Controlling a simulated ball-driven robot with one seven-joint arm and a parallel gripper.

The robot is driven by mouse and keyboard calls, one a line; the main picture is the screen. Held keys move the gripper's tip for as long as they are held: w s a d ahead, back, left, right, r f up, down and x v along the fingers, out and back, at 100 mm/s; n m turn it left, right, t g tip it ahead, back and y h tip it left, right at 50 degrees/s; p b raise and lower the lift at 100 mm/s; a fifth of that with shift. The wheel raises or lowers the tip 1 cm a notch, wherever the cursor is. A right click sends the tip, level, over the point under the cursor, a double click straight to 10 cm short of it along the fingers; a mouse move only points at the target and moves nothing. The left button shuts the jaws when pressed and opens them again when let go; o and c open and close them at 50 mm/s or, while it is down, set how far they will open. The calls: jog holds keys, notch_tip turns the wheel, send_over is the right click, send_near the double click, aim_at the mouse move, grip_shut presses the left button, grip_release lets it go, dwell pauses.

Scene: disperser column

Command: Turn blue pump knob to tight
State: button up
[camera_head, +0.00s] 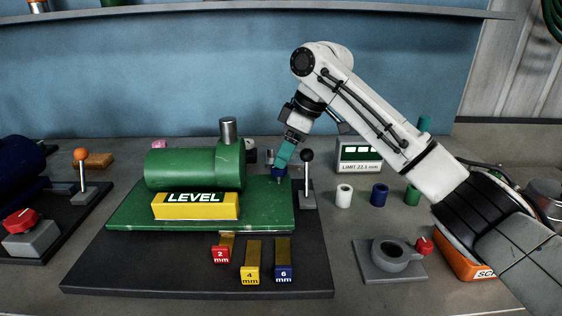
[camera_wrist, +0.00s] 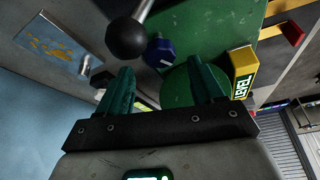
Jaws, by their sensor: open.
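The blue knob (camera_wrist: 159,52) has a white mark and shows in the wrist view beyond my fingertips, nearer the left finger. In the head view the blue knob (camera_head: 278,174) is a small patch at the right end of the green pump base (camera_head: 255,213), right below my fingertips. My gripper (camera_head: 284,156) points down over it; in the wrist view my gripper (camera_wrist: 160,80) has its two teal fingers apart, with nothing held. I cannot tell whether a finger touches the knob. The green pump cylinder (camera_head: 195,167) lies left of the knob.
A black-ball lever (camera_head: 307,157) stands close right of the knob; its ball (camera_wrist: 127,38) is near my left finger in the wrist view. A yellow LEVEL block (camera_head: 196,206) and several coloured mm gauges (camera_head: 250,262) lie in front. A limit box (camera_head: 359,154) stands behind right.

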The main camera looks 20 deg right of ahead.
jog(key=shift+x, duration=1.75)
jog(key=shift+c, duration=0.4)
jog(key=c, duration=1)
